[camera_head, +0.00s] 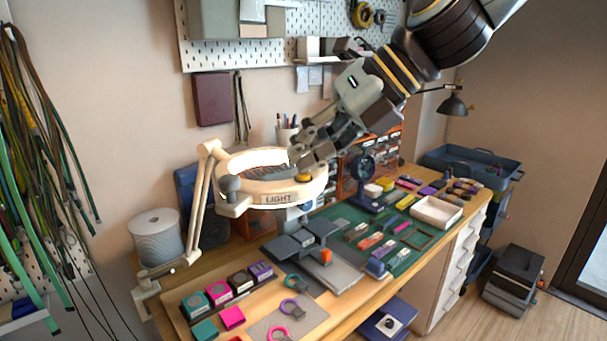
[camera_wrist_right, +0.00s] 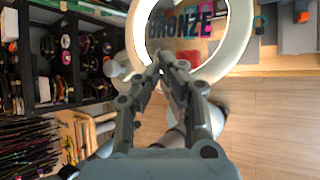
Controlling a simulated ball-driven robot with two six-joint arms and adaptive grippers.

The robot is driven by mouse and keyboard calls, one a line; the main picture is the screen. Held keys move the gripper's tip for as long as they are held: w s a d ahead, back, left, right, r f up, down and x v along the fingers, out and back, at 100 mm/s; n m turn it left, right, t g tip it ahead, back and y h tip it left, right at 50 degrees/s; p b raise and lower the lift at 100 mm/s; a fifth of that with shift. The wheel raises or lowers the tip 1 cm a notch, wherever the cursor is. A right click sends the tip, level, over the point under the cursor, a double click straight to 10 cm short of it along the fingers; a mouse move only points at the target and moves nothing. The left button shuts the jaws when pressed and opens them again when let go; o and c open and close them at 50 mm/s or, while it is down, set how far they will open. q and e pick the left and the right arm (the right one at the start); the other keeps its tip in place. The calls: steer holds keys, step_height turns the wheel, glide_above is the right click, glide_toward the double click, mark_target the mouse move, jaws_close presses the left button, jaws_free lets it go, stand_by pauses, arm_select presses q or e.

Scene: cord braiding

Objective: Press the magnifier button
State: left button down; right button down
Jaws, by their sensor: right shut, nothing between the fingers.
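The magnifier is a cream ring lamp (camera_head: 236,199) on a jointed arm, with a "LIGHT" label on its front rim. A yellow button (camera_head: 303,178) sits on the rim, right of the label. My right gripper (camera_head: 297,160) is shut and empty, with its fingertips over the right part of the ring, close above the button. I cannot tell whether it touches the ring. In the right wrist view the shut fingertips (camera_wrist_right: 166,62) overlap the lower edge of the white ring (camera_wrist_right: 240,40), whose lens shows large "BRONZE" lettering. The button is not seen there. My left gripper is not in view.
The workbench below holds a green mat (camera_head: 345,222), a white tray (camera_head: 437,211) and several small coloured blocks. A small round fan-like device (camera_head: 363,170) stands behind the ring. A spool (camera_head: 157,238) and hanging cords (camera_head: 35,130) are at left. A pegboard is on the wall.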

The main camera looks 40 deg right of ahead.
steer(key=shift+f, duration=0.15)
stand_by(0.3)
steer(key=shift+r+p, duration=0.75)
steer(key=shift+r, duration=0.1)
step_height(320, 180, up, 5)
steer(key=p, duration=0.5)
steer(key=shift+f, duration=0.1)
